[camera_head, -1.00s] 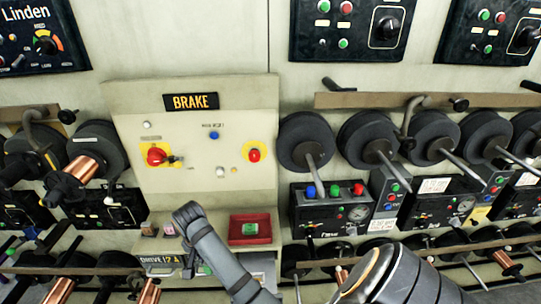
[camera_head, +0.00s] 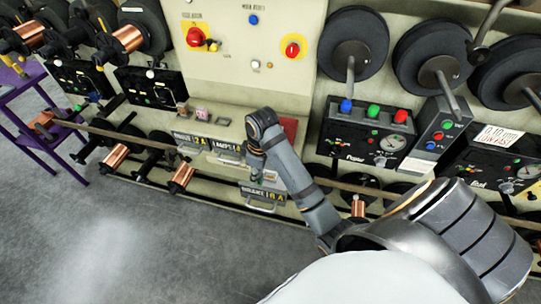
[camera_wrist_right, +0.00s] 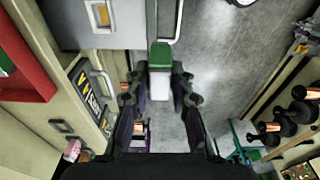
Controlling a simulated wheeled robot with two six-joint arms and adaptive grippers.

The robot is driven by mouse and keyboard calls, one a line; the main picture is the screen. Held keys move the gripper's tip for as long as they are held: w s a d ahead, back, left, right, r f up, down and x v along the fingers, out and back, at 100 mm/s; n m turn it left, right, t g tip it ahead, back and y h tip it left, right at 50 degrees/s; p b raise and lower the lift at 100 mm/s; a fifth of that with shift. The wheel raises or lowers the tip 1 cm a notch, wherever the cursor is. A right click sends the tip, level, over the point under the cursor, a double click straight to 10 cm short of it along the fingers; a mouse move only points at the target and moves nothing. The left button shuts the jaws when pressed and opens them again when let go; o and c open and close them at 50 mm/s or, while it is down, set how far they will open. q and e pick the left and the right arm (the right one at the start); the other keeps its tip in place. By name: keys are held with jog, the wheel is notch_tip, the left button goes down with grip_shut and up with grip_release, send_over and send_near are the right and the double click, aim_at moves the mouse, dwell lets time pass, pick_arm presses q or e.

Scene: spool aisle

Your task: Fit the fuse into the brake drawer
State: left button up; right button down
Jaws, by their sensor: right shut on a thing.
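My right gripper (camera_wrist_right: 160,92) is shut on a fuse (camera_wrist_right: 160,58) with a green cap and a pale body, which shows between the fingertips in the right wrist view. In the head view my right gripper (camera_head: 262,177) hangs in front of the lower drawers, small and partly hidden by my arm. The lowest drawer (camera_head: 268,207) has a yellow-on-black label ending in 16 A; its first word is hard to read. A grey drawer front or box (camera_wrist_right: 95,22) with a bar handle fills the wrist view's upper left, close to the fuse. My left gripper is out of view.
A red tray (camera_head: 290,127) is on the ledge beside my right arm. Two labelled drawers (camera_head: 203,142) sit left of the arm. Copper spools (camera_head: 183,177) and a long rail line the lower wall. A purple rack (camera_head: 25,135) stands far left; the floor in front is clear.

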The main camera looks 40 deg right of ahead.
jog(key=w+d+f+b, duration=0.1)
jog(key=d+f+b, duration=0.1)
jog(key=b, duration=0.1)
jog(key=w+d+f+b, duration=0.2)
jog(key=d+f+b, duration=0.1)
jog(key=w+d+f+b, duration=0.2)
jog(key=d+b, duration=0.1)
jog(key=shift+w+d+f, duration=0.1)
jog(key=shift+f, duration=0.3)
jog(key=shift+w+d+p, duration=0.2)
jog(key=shift+d+p, duration=0.05)
jog(key=shift+p, duration=0.1)
jog(key=shift+w+d+f, duration=0.1)
jog(key=shift+d+f, duration=0.25)
jog(key=shift+f, duration=0.05)
jog(key=shift+w+f, duration=0.1)
jog(key=shift+f, duration=1.55)
jog(key=c, duration=1.2)
grip_release()
jog(key=shift+f, duration=0.1)
jog(key=shift+o, duration=0.2)
